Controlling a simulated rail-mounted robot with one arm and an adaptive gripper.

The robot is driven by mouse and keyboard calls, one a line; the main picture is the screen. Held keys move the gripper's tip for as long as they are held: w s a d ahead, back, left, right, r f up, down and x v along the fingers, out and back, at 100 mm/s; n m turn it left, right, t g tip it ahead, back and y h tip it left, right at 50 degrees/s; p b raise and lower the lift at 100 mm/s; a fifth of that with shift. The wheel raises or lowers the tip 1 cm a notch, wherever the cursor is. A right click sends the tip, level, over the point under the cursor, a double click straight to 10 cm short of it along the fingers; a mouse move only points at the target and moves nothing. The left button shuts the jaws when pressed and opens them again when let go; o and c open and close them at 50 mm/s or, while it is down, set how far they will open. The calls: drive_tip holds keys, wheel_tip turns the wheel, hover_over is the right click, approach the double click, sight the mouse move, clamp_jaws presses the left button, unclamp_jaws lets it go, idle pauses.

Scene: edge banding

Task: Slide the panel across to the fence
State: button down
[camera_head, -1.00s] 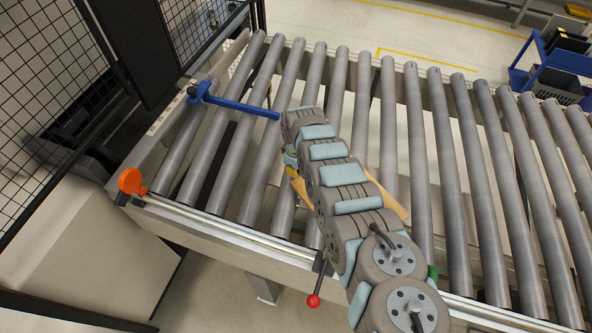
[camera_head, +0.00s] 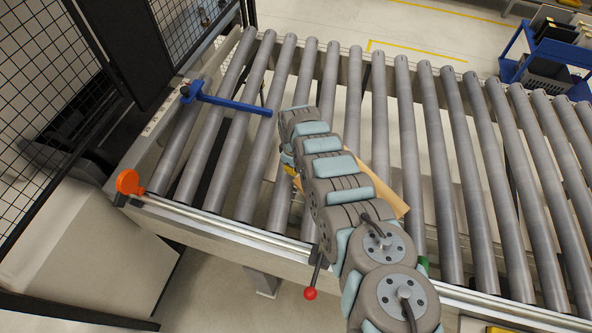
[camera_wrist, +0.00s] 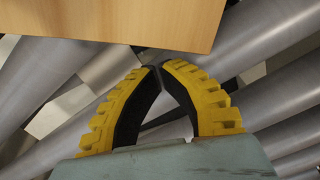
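The panel is a light wood board lying on the rollers, mostly hidden under my arm in the head view. A strip (camera_head: 393,196) shows to the right of the arm. In the wrist view the panel (camera_wrist: 110,18) fills the top left, with its near edge just beyond my fingertips. My gripper (camera_wrist: 160,67) has its yellow and black fingertips together with nothing seen between them. I cannot tell whether the tips touch the panel edge. A metal rail (camera_head: 225,222) runs along the near side of the rollers. I cannot tell if this is the fence.
A blue bar (camera_head: 235,103) reaches over the rollers at the left. An orange knob (camera_head: 128,182) and a red-knobbed lever (camera_head: 310,293) stand at the near edge. Dark mesh guarding (camera_head: 50,75) is on the left. The rollers right of my arm are clear.

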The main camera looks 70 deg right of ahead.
drive_tip(key=shift+w+d+f+b, duration=0.1)
drive_tip(key=shift+w+b, duration=0.75)
drive_tip(key=shift+b, duration=0.1)
drive_tip(key=shift+w+d+f+b, duration=0.1)
drive_tip(key=shift+w+b, duration=0.75)
drive_tip(key=shift+b, duration=0.05)
wheel_tip(320, 180, up, 3)
drive_tip(key=shift+s+p, duration=0.1)
drive_tip(key=shift+p, duration=0.8)
wheel_tip(320, 180, up, 7)
drive_tip(key=shift+r, duration=0.2)
